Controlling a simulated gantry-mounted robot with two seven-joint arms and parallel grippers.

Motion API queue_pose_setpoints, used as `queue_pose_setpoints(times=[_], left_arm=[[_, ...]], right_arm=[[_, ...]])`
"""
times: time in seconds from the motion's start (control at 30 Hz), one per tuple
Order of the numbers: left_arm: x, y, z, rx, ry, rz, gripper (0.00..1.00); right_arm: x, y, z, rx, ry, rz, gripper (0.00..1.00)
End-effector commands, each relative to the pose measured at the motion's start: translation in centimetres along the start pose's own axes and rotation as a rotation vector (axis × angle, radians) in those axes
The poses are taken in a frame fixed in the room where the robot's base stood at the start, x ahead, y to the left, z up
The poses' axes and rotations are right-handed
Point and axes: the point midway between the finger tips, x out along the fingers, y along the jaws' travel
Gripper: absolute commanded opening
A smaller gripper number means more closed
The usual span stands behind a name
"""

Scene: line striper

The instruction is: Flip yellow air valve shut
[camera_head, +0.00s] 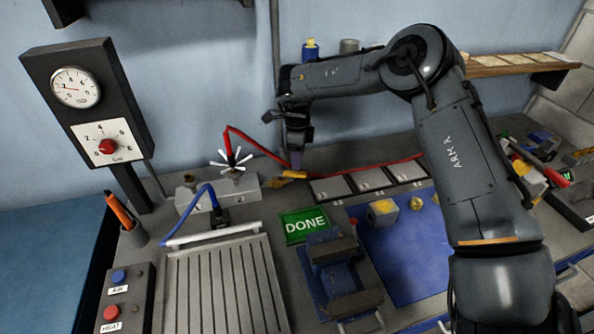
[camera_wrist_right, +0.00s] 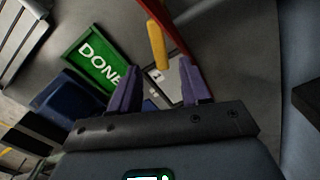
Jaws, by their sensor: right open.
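The yellow air valve handle (camera_head: 289,175) shows in the head view near the back of the bench, beside the red hose. In the right wrist view the yellow handle (camera_wrist_right: 157,45) is a long bar just beyond the gap between my fingertips. I cannot tell whether a finger touches the handle. My left gripper is in no view.
A red hose (camera_head: 345,171) runs along the back beside the valve. Grey panels (camera_head: 330,188) lie right of it, and a green DONE pad (camera_head: 305,225) is in front. A grey block (camera_head: 232,190) with fittings stands left. A gauge panel (camera_head: 90,100) rises at the far left.

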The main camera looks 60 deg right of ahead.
Motion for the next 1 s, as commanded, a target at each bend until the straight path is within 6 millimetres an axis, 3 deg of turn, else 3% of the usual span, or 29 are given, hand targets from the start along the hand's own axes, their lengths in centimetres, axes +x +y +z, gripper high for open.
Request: queue_pose_setpoints(times=[0.1, 0.3, 0.77, 1.0], left_arm=[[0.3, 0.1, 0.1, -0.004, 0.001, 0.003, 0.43], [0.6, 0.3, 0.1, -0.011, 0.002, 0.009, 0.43], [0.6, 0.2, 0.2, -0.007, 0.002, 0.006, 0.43], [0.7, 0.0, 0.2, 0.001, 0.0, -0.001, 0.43]], right_arm=[[2.2, 0.0, -0.1, 0.0, 0.001, 0.003, 0.47], [4.3, 0.0, 0.0, 0.0, -0.001, 0.002, 0.47], [5.2, 0.0, 0.0, -0.001, -0.002, 0.0, 0.47], [5.2, 0.0, 0.0, -0.001, -0.002, 0.0, 0.13]])
